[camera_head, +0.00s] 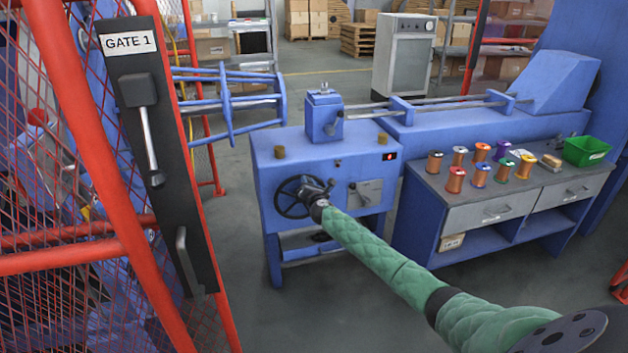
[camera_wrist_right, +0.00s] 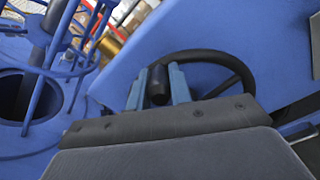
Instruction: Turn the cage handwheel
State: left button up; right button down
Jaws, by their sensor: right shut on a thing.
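The cage handwheel (camera_head: 290,198) is a black spoked wheel on the front of the blue machine housing (camera_head: 264,174). My right arm, in a green sleeve, reaches to it from the lower right. My right gripper (camera_head: 319,190) is at the wheel's right side. In the right wrist view, the handwheel (camera_wrist_right: 235,68) shows its dark rim, and the two bluish fingers of my right gripper (camera_wrist_right: 158,88) stand on either side of a black grip (camera_wrist_right: 157,84), shut on it. The lower part of the wheel is hidden behind the gripper body. My left gripper is not in view.
A red mesh fence with a black GATE 1 panel (camera_head: 135,75) stands close on the left. A grey-topped workbench (camera_head: 500,190) with several spools and a green bin (camera_head: 586,151) stands on the right. The blue cage frame (camera_head: 228,103) is behind the fence. Floor in front is clear.

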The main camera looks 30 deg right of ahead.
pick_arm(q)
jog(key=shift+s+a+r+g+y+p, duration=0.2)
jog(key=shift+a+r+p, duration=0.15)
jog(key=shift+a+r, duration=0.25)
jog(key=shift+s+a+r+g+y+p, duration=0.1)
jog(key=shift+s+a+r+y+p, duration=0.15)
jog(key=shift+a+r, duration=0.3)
pick_arm(e)
jog(key=shift+w+a+f+n, duration=0.1)
jog(key=shift+w+a+n, duration=0.05)
jog(key=shift+a+n, duration=0.45)
jog(key=shift+w+a+n, duration=0.1)
jog(key=shift+a+n, duration=0.4)
jog(key=shift+n, duration=0.1)
jog(key=c, duration=1.3)
grip_release()
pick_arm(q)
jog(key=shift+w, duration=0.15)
pick_arm(e)
jog(key=shift+o, duration=0.2)
jog(key=shift+s, duration=0.1)
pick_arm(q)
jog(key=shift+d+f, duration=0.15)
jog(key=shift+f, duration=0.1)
pick_arm(e)
jog(key=v, duration=0.7)
jog(key=shift+s, duration=0.25)
